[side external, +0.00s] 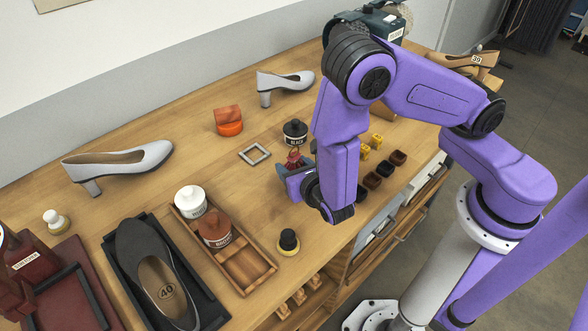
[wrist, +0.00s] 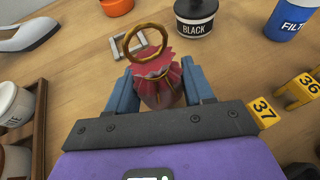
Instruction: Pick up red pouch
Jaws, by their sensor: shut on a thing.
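The red pouch (wrist: 160,84) is a small gathered bag with a gold ring (wrist: 146,42) at its top. In the wrist view it sits between the two blue fingers of my gripper (wrist: 158,88), which are shut on it. In the side external view the pouch (side external: 294,160) shows just above the fingers of my gripper (side external: 290,172), and my wrist hides part of it. I cannot tell whether the pouch touches the table.
A black jar (side external: 295,132) stands close behind the pouch. A grey square frame (side external: 254,154) lies to its left. Small dark blocks and yellow number stands (side external: 376,141) are to the right. A wooden tray (side external: 256,272) with jars and a black-topped bottle (side external: 288,242) are nearer the front.

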